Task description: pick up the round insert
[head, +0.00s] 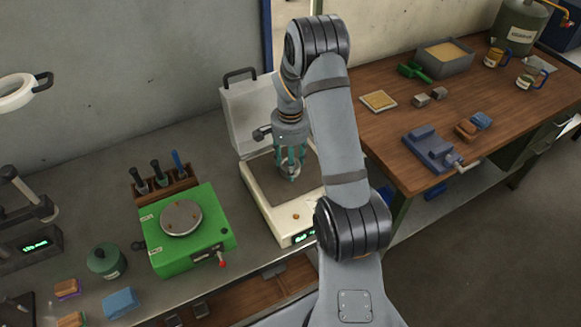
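My gripper (290,172) points down over the dark top plate of a white open-lidded unit (293,228). Its teal fingers are low, close to the plate. A small pale grey shape shows between the fingers. It is too small to tell whether this is the round insert, or whether the fingers grip it. A round grey metal disc (181,217) lies on top of a green device (190,245), to the left and apart from my gripper.
The unit's raised lid (245,112) stands behind my gripper. A wooden rack (163,186) with several tools is behind the green device. A green pot (107,262) and a blue cloth-like block (121,303) lie front left. A blue vise (433,150) sits on the wooden bench at right.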

